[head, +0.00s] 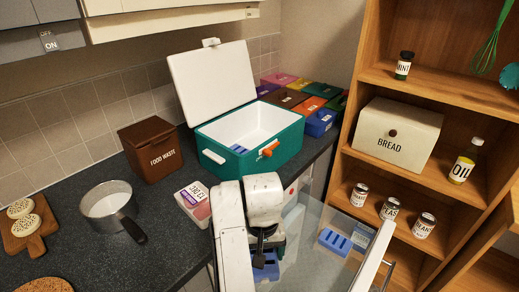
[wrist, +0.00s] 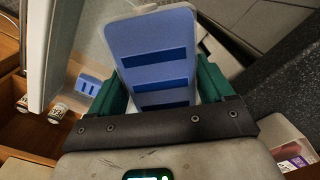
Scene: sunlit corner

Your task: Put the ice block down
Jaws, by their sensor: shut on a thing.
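My gripper (head: 264,258) is shut on a blue ice block (wrist: 155,58) with dark slots. In the wrist view the block sits between the two green fingers. In the head view the held ice block (head: 266,267) shows just under the gripper, partly hidden by my arm. Another slotted blue ice block (head: 333,241) lies to the right, seen through clear panels; it also shows in the wrist view (wrist: 88,85). What is directly under the held block is hard to tell.
An open teal cooler (head: 285,147) with a blue slotted block (head: 238,149) inside stands on the dark counter. A white-edged panel (head: 374,256) rises right of my gripper.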

